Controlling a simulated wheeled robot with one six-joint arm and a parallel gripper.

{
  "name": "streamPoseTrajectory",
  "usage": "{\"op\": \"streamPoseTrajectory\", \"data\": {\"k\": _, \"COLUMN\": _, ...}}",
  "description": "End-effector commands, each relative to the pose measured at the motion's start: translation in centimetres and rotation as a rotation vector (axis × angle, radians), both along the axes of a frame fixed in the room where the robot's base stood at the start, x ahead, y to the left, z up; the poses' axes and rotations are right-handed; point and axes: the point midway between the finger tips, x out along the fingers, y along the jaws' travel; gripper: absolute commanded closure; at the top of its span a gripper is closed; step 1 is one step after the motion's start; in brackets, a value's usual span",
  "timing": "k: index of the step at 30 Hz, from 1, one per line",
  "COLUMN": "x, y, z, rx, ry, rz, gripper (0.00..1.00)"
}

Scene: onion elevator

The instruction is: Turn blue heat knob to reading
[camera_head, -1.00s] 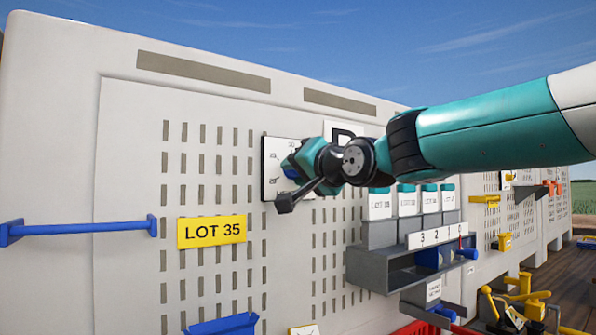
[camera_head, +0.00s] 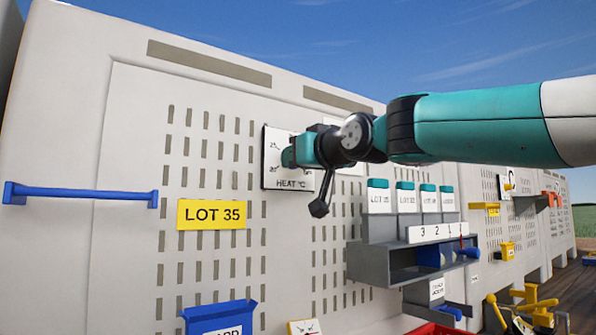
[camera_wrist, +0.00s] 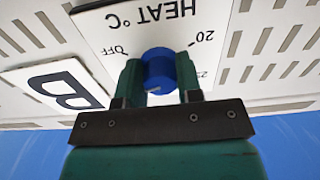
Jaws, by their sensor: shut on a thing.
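The blue heat knob (camera_wrist: 158,68) sits on a white dial plate (camera_wrist: 120,32) marked HEAT °C, OFF and 20, which appears upside down in the wrist view. My gripper (camera_wrist: 159,76) is shut on the knob, one finger on each side. A small pale mark shows on the knob's face, toward the bottom of that view; the exact reading cannot be told. In the head view the dial plate (camera_head: 274,144) is on the panel, and my gripper (camera_head: 292,153) hides the knob and much of the scale.
A yellow LOT 35 sign (camera_head: 211,214) and a blue rail (camera_head: 80,195) are on the panel to the left. A grey shelf (camera_head: 372,261) with labelled slots sticks out below right. A white plate with a B (camera_wrist: 55,85) lies beside the dial.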

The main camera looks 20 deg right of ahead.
Motion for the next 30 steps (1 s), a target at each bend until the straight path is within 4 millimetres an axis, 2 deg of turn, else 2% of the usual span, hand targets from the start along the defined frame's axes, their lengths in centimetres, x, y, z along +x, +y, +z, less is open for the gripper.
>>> {"op": "streamPoseTrajectory", "data": {"k": 12, "x": 0.02, "y": -0.05, "z": -0.11, "rx": -0.202, "ry": -0.065, "rz": 0.0, "gripper": 0.91}}
{"op": "streamPoseTrajectory", "data": {"k": 30, "x": 0.02, "y": -0.05, "z": 0.01, "rx": -0.237, "ry": -0.076, "rz": 0.0, "gripper": 0.91}}
